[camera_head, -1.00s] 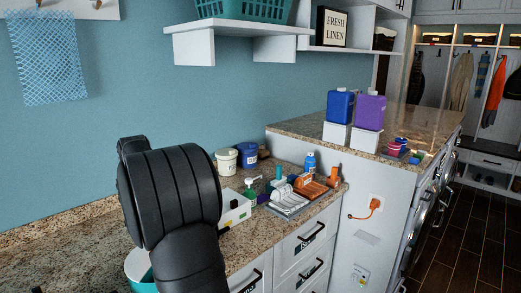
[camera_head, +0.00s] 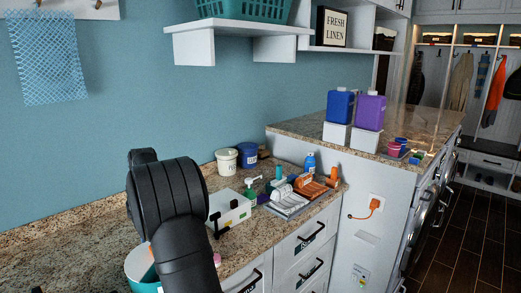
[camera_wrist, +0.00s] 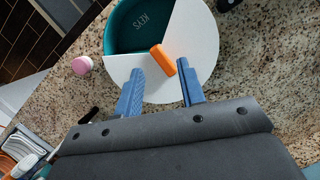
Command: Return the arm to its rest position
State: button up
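In the wrist view my gripper (camera_wrist: 160,72) has two blue fingers, spread apart with nothing clasped between them. In the head view my dark arm rises at lower left and hides part of the container (camera_head: 138,268). My fingers are hidden there.
A pink round item (camera_wrist: 82,65) stands beside the container.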

jog(key=shift+m+g, duration=0.7)
jog(key=shift+m, duration=0.2)
notch_tip(320, 180, down, 6)
jog(key=shift+s+d+r, duration=0.15)
jog(key=shift+r, duration=0.1)
jog(key=shift+a+r+n+h, duration=0.1)
jog(key=shift+n+h, duration=0.25)
jog(key=shift+n, duration=0.5)
jog(key=shift+a+r+n+h, duration=0.1)
jog(key=shift+n+h, duration=0.25)
jog(key=shift+n, duration=0.5)
jog(key=shift+t, duration=0.3)
